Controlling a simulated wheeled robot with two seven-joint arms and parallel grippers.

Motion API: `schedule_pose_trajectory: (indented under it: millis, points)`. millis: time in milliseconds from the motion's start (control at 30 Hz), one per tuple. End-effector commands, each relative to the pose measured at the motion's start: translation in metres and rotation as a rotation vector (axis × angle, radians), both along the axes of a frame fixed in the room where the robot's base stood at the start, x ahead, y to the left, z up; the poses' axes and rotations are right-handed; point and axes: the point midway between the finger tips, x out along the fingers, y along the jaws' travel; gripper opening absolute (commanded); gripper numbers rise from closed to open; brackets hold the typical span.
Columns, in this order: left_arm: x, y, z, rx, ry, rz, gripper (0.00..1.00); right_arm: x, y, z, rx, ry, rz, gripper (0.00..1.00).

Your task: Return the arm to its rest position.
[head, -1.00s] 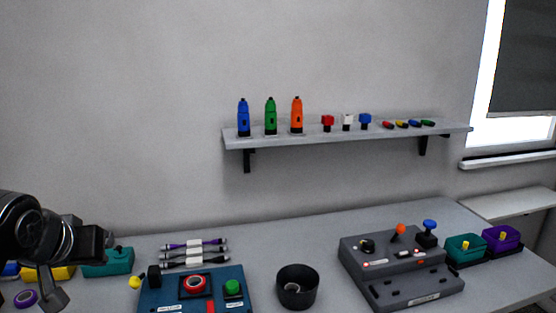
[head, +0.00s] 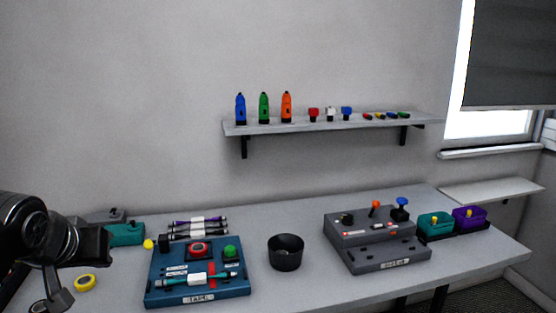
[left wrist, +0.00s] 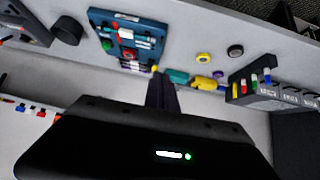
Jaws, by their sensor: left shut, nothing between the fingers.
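My left arm comes in at the left edge of the head view, above the left end of the table (head: 330,212). In the left wrist view my left gripper (left wrist: 158,76) shows as a narrow dark pair of fingers, closed together with nothing between them. It appears apart from the things on the table. The arm hides part of the table's left end in the head view. My right arm and gripper do not show in any view.
A wall shelf (head: 330,123) carries bottles. The front middle table is clear.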

Motion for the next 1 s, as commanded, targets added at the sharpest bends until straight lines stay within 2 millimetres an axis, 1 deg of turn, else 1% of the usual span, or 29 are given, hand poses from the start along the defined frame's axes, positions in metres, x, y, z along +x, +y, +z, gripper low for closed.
schedule_pose_trajectory:
  millis: [33,267,367,467,567,667,700,767,800,867,900,967,1000]
  points:
    - [0.005,-0.003,-0.008,-0.005,0.011,-0.010,0.00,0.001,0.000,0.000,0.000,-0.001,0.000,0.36]
    - [0.027,-0.019,-0.041,-0.032,0.045,-0.060,0.00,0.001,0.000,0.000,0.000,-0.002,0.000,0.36]
    - [0.039,-0.029,-0.063,-0.048,0.066,-0.088,0.00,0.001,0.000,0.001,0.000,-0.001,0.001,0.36]
    - [0.052,-0.043,-0.091,-0.073,0.093,-0.122,0.00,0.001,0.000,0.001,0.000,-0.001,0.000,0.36]
    - [0.065,-0.060,-0.126,-0.102,0.125,-0.160,0.00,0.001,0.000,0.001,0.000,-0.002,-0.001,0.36]
    - [0.075,-0.082,-0.171,-0.142,0.167,-0.203,0.00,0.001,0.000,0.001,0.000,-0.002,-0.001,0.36]
    - [0.078,-0.093,-0.193,-0.162,0.186,-0.221,0.00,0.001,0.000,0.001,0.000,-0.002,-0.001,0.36]
    - [0.080,-0.112,-0.230,-0.197,0.221,-0.249,0.00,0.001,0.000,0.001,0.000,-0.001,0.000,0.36]
    - [0.079,-0.126,-0.257,-0.222,0.246,-0.266,0.00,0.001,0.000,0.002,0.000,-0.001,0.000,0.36]
    - [0.073,-0.147,-0.299,-0.262,0.284,-0.289,0.00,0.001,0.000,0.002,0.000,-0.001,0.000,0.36]
    - [0.065,-0.162,-0.327,-0.290,0.312,-0.301,0.00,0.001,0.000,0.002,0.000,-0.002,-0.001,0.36]
    - [0.050,-0.184,-0.369,-0.330,0.356,-0.315,0.00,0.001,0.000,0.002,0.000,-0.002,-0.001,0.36]
    - [0.036,-0.199,-0.396,-0.355,0.386,-0.321,0.00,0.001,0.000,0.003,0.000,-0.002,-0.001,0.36]
